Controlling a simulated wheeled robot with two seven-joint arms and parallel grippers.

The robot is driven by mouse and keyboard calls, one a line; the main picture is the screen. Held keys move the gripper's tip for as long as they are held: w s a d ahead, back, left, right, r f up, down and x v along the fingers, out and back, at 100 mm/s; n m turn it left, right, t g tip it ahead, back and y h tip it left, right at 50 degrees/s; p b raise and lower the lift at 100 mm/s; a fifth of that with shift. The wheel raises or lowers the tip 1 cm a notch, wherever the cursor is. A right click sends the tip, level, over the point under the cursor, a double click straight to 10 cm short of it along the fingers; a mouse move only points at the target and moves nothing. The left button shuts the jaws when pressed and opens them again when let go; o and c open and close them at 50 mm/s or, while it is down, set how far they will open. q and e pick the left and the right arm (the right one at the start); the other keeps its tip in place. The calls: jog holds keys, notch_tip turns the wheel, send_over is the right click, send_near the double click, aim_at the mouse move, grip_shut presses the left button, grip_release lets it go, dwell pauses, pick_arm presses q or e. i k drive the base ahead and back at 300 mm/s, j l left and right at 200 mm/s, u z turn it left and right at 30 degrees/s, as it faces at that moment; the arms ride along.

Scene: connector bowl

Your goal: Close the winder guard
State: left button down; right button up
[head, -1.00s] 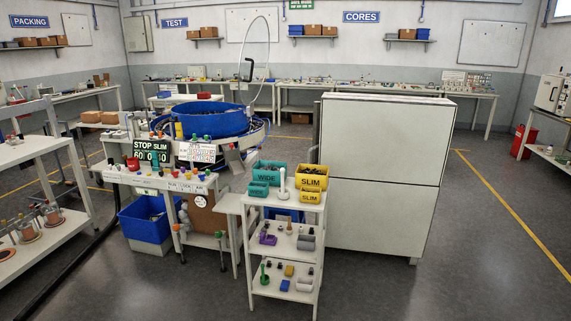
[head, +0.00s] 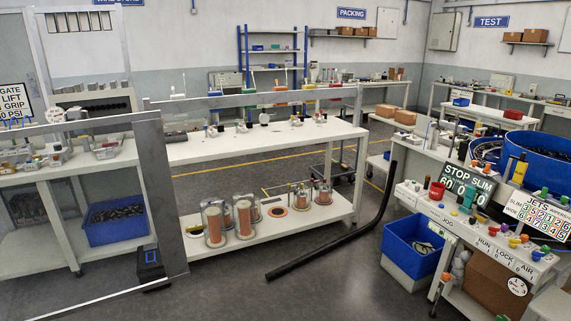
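A grey metal frame stands at the left and centre, and I cannot tell for certain that it is the winder guard. Its thick upright post (head: 166,205) has a dark block (head: 150,262) near its foot. A long top rail (head: 255,99) runs right from the post in front of a white bench, and another rail (head: 80,127) runs left. Several copper-coloured spools (head: 243,218) stand on the bench's lower shelf. Neither of my grippers is in view.
The white bench (head: 290,146) stands behind the rail. A black tube (head: 330,250) lies along the floor. At right are a control bench with a STOP SLIM display (head: 467,184), a blue bowl (head: 520,165) and a blue bin (head: 410,240). The front middle floor is clear.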

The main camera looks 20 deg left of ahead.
aim_at(148, 127)
jog(key=i+u, duration=0.35)
jog(key=i, duration=0.9)
jog(key=i+u, duration=0.35)
jog(key=i+l+u, duration=0.15)
jog(key=u, duration=0.2)
jog(key=i+l+u, duration=0.2)
jog(key=i+u, duration=0.3)
jog(key=u, duration=0.25)
jog(key=i+l+u, duration=0.15)
jog(key=u, duration=0.3)
jog(key=i+l+u, duration=0.1)
jog(key=u, duration=0.3)
jog(key=i+l+u, duration=0.1)
jog(key=l+u, duration=0.15)
jog(key=u, duration=0.2)
jog(key=l+u, duration=0.25)
jog(key=u, duration=0.15)
jog(key=i+l+u, duration=0.1)
jog(key=l+u, duration=0.15)
jog(key=u, duration=0.2)
jog(key=i+l+u, duration=0.15)
jog(key=l+u, duration=0.8)
jog(key=i+l, duration=0.05)
